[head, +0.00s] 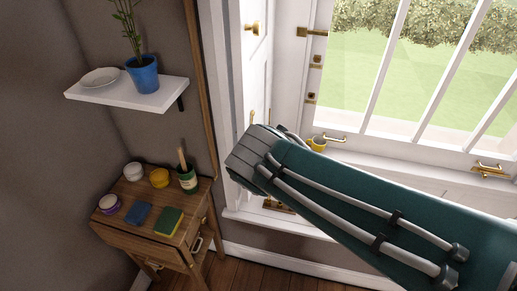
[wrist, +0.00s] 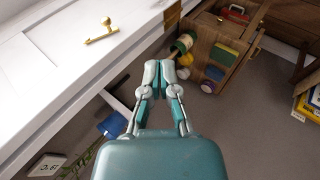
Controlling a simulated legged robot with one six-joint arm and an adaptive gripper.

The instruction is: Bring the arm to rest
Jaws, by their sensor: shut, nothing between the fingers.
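My gripper (wrist: 158,70) shows in the wrist view with its two pale, teal-backed fingers together and nothing between them. It is in the air, with a white panelled surface to its left and a small wooden cabinet beyond its tips to the right. In the head view my teal arm (head: 360,205) reaches from the lower right up toward the window, ending in a grey joint (head: 255,148). The gripper's fingers cannot be made out there.
The wooden cabinet (head: 130,224) at left carries jars, sponges and a green pot (head: 187,180). Above it, a white shelf (head: 125,98) holds a blue plant pot (head: 142,74) and a plate (head: 100,76).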

